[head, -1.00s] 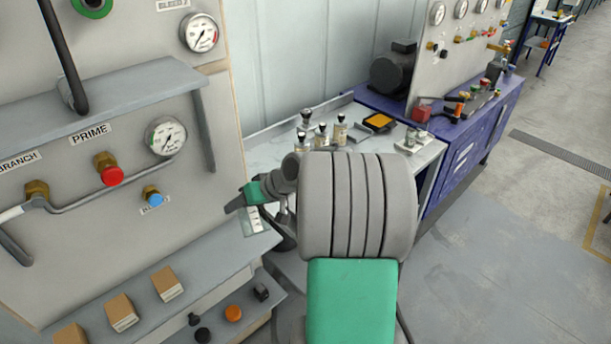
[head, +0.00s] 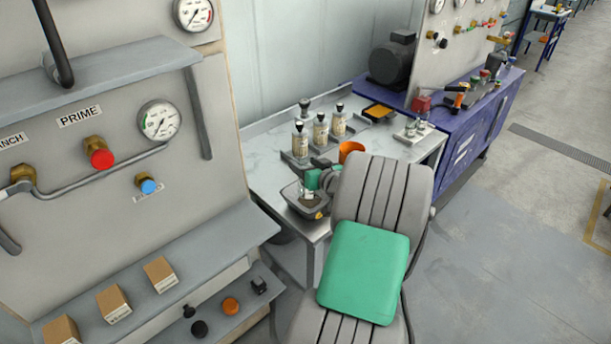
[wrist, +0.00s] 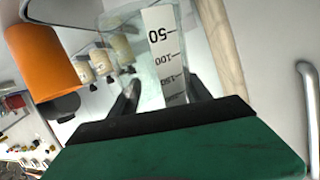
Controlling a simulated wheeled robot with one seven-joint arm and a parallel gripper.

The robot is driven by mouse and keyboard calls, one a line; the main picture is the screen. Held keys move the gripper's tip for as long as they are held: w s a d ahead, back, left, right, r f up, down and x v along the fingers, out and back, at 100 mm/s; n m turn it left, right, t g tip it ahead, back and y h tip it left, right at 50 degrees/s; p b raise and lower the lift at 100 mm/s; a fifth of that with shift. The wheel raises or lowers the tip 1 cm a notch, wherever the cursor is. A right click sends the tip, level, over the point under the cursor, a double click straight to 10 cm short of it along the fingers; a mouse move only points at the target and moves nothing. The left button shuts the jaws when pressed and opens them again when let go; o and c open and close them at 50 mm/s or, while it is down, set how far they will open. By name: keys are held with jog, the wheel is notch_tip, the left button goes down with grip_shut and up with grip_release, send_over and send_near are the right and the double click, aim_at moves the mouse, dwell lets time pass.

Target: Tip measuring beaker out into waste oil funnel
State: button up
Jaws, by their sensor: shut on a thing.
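The measuring beaker (head: 307,189) is clear, with a white scale strip. My gripper (head: 318,183) is shut on it. The wrist view shows the beaker (wrist: 165,50) between the two dark fingers (wrist: 165,95), its scale numbers upside down in the picture, as the bottles also appear. It looks close to upright, but its exact tilt and contents are unclear. A dark grey square basin, seemingly the waste oil funnel (head: 300,210), is at the bench's near left corner. The beaker appears over or just above it; contact cannot be told.
An orange cup (head: 351,151) stands close behind my gripper; it shows large in the wrist view (wrist: 42,62). Three black-capped bottles (head: 320,131) stand behind on the bench (head: 262,153). The panel with gauges (head: 215,140) rises at the left. A yellow-filled tray (head: 378,112) lies farther back.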

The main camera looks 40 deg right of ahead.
jog(key=shift+w+d+n+t+h+b, duration=0.1)
jog(key=shift+n+t+h+b, duration=0.4)
jog(key=shift+t+b, duration=1.5)
jog(key=g+b, duration=0.1)
jog(key=b, duration=0.2)
jog(key=shift+r+n, duration=0.3)
jog(key=shift+r, duration=0.25)
jog(key=shift+w, duration=0.1)
